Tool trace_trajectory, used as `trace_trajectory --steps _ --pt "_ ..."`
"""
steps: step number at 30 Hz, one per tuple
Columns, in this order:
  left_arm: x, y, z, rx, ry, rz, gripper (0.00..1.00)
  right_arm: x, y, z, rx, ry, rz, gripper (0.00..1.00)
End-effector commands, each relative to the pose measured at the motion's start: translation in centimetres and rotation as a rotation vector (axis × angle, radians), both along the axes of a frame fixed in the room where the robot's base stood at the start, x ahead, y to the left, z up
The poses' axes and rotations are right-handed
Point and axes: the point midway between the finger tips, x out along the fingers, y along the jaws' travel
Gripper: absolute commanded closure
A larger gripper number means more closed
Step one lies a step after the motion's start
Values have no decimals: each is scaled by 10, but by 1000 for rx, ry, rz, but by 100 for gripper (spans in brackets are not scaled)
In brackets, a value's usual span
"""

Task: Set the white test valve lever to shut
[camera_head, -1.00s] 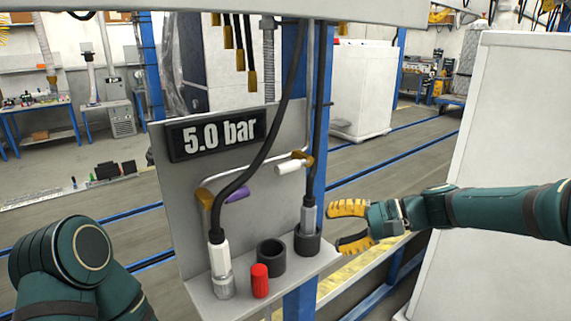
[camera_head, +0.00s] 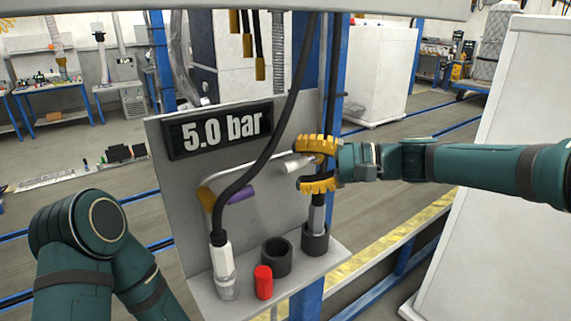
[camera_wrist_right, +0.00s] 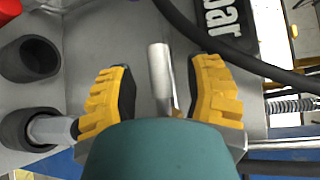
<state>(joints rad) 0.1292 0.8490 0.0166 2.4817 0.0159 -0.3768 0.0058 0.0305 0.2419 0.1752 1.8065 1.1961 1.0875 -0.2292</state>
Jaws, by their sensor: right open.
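The white test valve lever (camera_head: 298,163) sticks out to the left from its brass valve on the grey panel (camera_head: 165,195). My right gripper (camera_head: 306,166) is open around the lever, with one yellow finger above it and one below. In the right wrist view the white lever (camera_wrist_right: 159,75) lies between the two open fingers (camera_wrist_right: 160,92), with a gap on both sides. The brass valve body is mostly hidden behind the gripper. My left gripper is out of view; only my left arm shows at the lower left.
A display (camera_head: 220,130) reads 5.0 bar. A purple lever (camera_head: 241,193) sits on the left valve. Black hoses hang in front of the panel. The shelf holds a red cap (camera_head: 263,283), an empty black holder (camera_head: 276,257) and a black holder with a hose fitting (camera_head: 315,240).

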Motion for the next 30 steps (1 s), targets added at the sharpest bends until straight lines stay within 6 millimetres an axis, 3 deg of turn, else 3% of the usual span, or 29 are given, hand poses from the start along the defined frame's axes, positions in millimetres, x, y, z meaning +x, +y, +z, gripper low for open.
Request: trace_trajectory --steps 7,19,23,24,30 --pt "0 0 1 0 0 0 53 4 28 -4 0 1 2 49" --pt "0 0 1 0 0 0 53 5 33 -5 0 1 0 50" --pt "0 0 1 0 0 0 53 5 33 -5 0 1 0 95" --pt "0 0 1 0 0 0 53 5 33 -5 0 1 0 100" --pt "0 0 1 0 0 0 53 5 33 -5 0 1 0 100"
